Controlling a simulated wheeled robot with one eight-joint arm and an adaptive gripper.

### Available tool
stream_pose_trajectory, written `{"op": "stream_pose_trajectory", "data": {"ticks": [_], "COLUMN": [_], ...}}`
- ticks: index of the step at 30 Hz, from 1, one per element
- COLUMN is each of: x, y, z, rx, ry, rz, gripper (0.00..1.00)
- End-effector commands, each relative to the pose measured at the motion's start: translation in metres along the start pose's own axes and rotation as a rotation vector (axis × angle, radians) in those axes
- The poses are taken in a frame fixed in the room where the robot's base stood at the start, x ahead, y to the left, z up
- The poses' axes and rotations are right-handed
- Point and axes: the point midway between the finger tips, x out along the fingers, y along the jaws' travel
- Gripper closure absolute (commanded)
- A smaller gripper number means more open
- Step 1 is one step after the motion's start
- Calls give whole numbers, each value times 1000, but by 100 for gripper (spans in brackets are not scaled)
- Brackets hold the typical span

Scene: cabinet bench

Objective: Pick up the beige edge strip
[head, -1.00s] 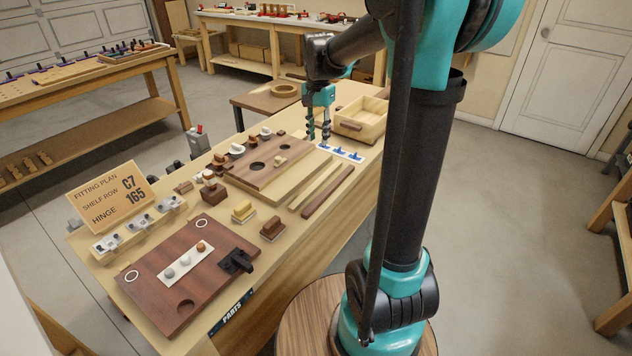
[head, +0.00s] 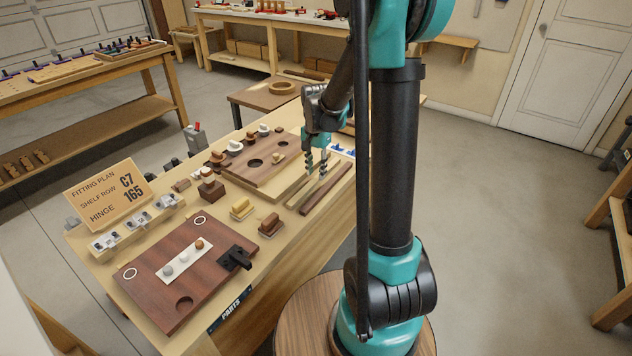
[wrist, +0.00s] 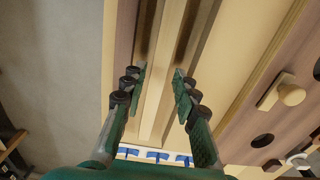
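The beige edge strip (head: 297,201) lies lengthwise on the bench, beside a parallel dark brown strip (head: 330,186). My gripper (head: 317,170) is over the far part of the beige strip, pointing down. In the wrist view the beige strip (wrist: 166,60) runs between the two fingers of my gripper (wrist: 159,92), which are apart with space on both sides of the strip. Nothing is held. I cannot tell exactly how high the fingertips are above the bench. In the head view the fingers hide part of the strip.
A board with round holes (head: 240,172) lies left of the strips. Blue-marked clips (head: 343,151) sit beyond them, partly behind my arm. The fitting plan sign (head: 110,194) is at left.

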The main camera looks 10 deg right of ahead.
Motion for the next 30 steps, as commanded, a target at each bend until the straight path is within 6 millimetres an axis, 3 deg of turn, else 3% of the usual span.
{"op": "stream_pose_trajectory", "data": {"ticks": [6,14,21,30], "x": [24,26,25,25], "y": [0,0,0,0], "z": [0,0,0,0], "rx": [0,0,0,0], "ry": [0,0,0,0], "rz": [0,0,0,0], "gripper": [71,71,99,100]}}
